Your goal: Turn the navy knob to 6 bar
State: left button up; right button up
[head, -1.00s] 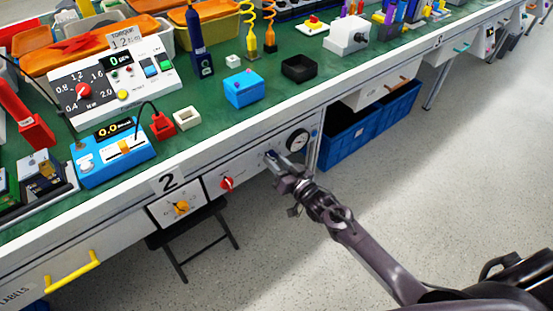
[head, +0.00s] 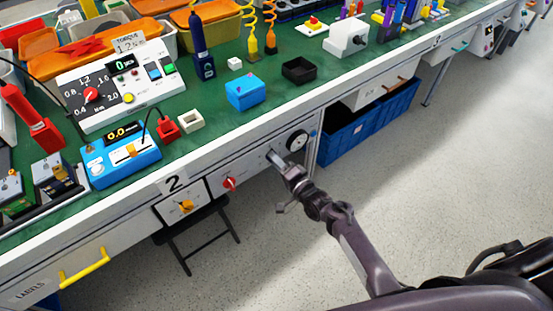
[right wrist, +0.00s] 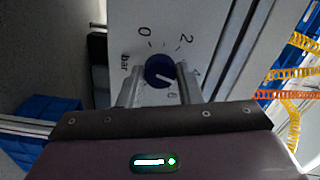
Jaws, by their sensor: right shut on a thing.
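The navy knob (right wrist: 157,69) sits on the light front panel (right wrist: 190,18) in the right wrist view. Its white pointer line slants to the lower right, on the side between the 2 and the 6. The 0 is at upper left, the 2 at upper right, the 6 just below the knob, and "bar" at left. A finger partly covers the right-hand mark. My right gripper (head: 274,156) is shut on the knob, one finger on each side, and reaches the panel under the bench edge. In the head view the fingers mostly hide the knob. My left gripper is not in view.
A round gauge (head: 297,141) is right of the knob on the panel. A red knob (head: 229,184) and a yellow-orange knob (head: 186,206) are to the left. A blue crate (head: 345,140) stands under the bench at right. The floor in front is clear.

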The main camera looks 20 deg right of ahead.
pick_arm(q)
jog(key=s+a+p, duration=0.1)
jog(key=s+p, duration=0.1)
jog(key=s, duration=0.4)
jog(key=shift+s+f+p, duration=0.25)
jog(key=shift+p, duration=0.1)
pick_arm(e)
jog(key=shift+m, duration=4.4)
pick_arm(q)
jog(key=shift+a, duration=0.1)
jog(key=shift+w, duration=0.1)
pick_arm(e)
jog(key=o, duration=1)
jog(key=shift+c, duration=0.2)
